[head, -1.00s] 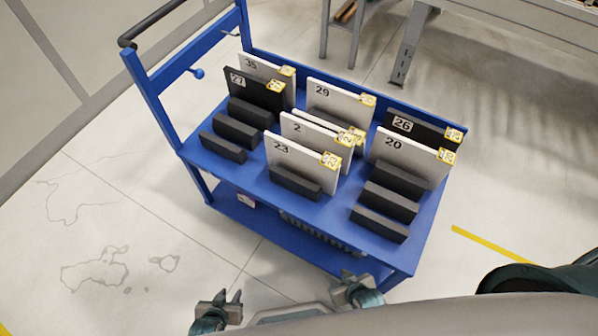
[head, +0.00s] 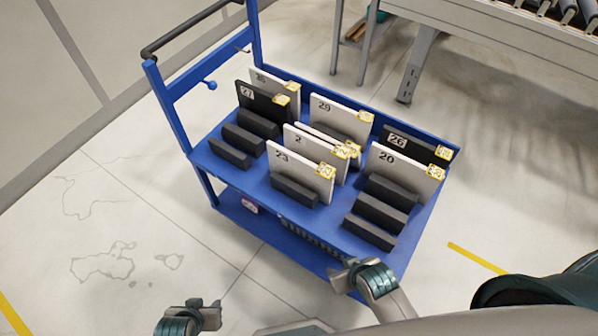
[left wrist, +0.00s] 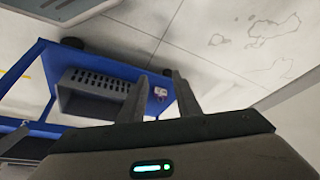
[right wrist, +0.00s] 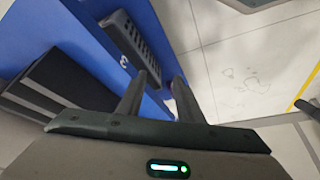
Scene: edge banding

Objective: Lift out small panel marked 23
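The white panel marked 23 (head: 299,172) stands upright in the front middle of the blue cart (head: 237,184), behind a black block (head: 295,190). A yellow label is on its upper right corner. My left gripper (head: 207,312) is low at the front, away from the cart; its fingers show apart and empty in the left wrist view (left wrist: 162,98). My right gripper (head: 345,275) is by the cart's front edge, below and right of panel 23; its fingers show apart and empty in the right wrist view (right wrist: 157,97). Neither gripper touches a panel.
Panel 2 (head: 305,145) and panel 29 (head: 338,114) stand behind panel 23. Panel 20 (head: 399,172) and panel 26 (head: 408,143) stand to the right, panel 27 (head: 260,107) to the back left. A cart handle (head: 186,30) rises at the left. A metal-framed conveyor (head: 480,25) stands behind.

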